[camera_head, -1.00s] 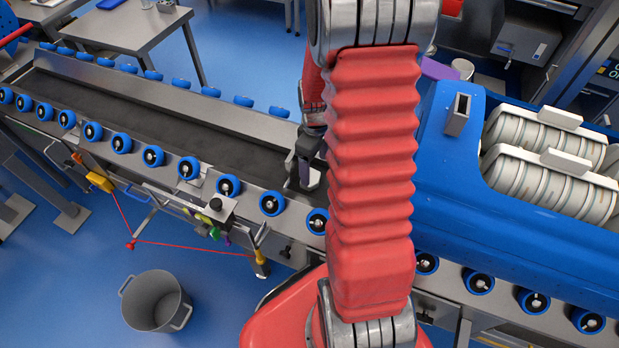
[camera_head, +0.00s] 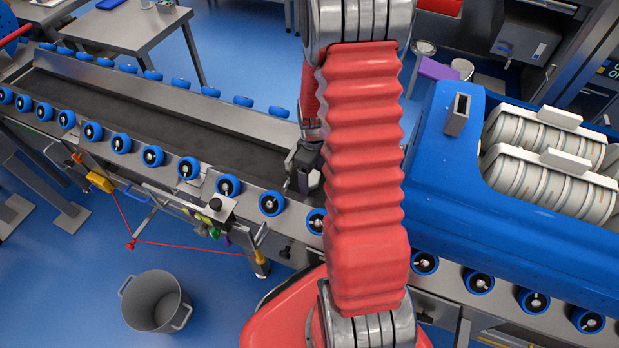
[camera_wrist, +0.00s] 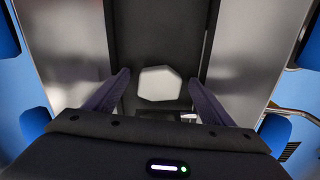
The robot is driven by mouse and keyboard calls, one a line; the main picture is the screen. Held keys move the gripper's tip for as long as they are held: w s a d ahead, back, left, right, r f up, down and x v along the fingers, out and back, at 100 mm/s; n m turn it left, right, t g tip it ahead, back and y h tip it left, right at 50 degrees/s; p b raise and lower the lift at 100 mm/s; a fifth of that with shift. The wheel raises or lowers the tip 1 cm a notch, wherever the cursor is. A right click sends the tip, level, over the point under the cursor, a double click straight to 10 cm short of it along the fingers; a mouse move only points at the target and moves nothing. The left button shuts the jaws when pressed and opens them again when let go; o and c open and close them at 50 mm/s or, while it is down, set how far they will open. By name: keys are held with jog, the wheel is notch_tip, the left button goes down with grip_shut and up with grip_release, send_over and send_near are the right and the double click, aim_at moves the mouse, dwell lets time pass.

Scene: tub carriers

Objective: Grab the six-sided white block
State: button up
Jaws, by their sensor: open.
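The six-sided white block (camera_wrist: 159,84) lies on the dark conveyor belt (camera_wrist: 158,35) in the wrist view, its top face showing. My gripper (camera_wrist: 158,92) is open, with one dark finger to the left of the block and one to the right. Gaps show between the block and both fingers, and I cannot tell how far down the fingers reach. In the head view my gripper (camera_head: 303,172) is over the belt, largely hidden behind my red arm. A small pale part of the block shows just beside it (camera_head: 315,179).
Metal side walls (camera_wrist: 62,45) flank the belt, with blue rollers (camera_head: 188,168) along the rails. A blue carrier (camera_head: 445,190) with white ribbed tubs (camera_head: 535,178) stands right of my arm. A grey bucket (camera_head: 155,302) is on the floor. The belt to the left is clear.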

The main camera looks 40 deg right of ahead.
aim_at(313, 178)
jog(key=c, duration=1.1)
notch_tip(313, 178, up, 10)
dwell(0.6)
dwell(0.5)
